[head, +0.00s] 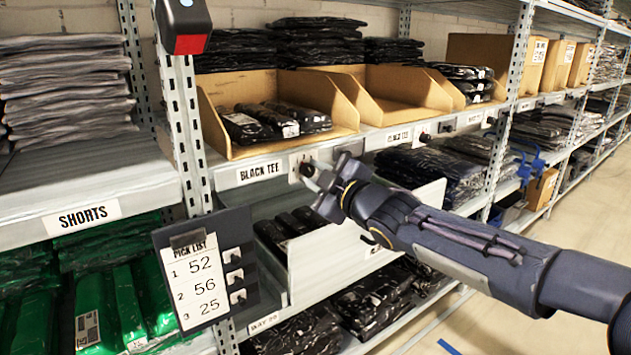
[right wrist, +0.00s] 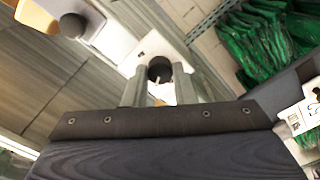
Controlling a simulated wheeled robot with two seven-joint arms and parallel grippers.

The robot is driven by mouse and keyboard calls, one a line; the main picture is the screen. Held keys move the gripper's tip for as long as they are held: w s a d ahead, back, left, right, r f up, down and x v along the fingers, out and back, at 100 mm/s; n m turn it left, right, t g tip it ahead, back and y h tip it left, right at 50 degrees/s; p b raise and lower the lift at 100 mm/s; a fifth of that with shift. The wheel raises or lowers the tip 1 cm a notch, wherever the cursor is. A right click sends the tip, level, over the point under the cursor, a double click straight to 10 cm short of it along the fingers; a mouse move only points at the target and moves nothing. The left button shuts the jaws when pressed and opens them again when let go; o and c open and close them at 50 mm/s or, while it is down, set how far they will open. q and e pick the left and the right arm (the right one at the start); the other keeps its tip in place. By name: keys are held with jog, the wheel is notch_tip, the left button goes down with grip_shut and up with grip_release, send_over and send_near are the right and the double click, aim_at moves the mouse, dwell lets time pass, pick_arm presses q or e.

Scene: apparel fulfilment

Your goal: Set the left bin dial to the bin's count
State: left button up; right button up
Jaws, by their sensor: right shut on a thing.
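The left bin (head: 228,125) is an open tan cardboard bin on the shelf, with about 3 black packages (head: 285,117) lying in it. Its dial (head: 308,169) is a dark round knob on a white plate, beside the BLACK TEE label (head: 260,172). My right gripper (head: 318,176) reaches in from the right and is shut on this dial. In the right wrist view the dial knob (right wrist: 159,68) sits between the fingertips of the gripper (right wrist: 160,85), with a pale pointer mark on its face. The dial's scale cannot be read. My left gripper is out of view.
An empty tan bin (head: 385,110) stands to the right, with another dial (head: 424,138) on the shelf edge below. A pick list board (head: 205,270) reading 52, 56, 25 hangs on the upright post. A lower bin (head: 345,255) sits beneath my arm.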

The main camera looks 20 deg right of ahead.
jog(key=shift+n+b, duration=0.4)
jog(key=shift+n, duration=1.1)
jog(key=o, duration=1)
jog(key=p+v, duration=0.2)
jog(key=v, duration=0.6)
jog(key=shift+p, duration=0.35)
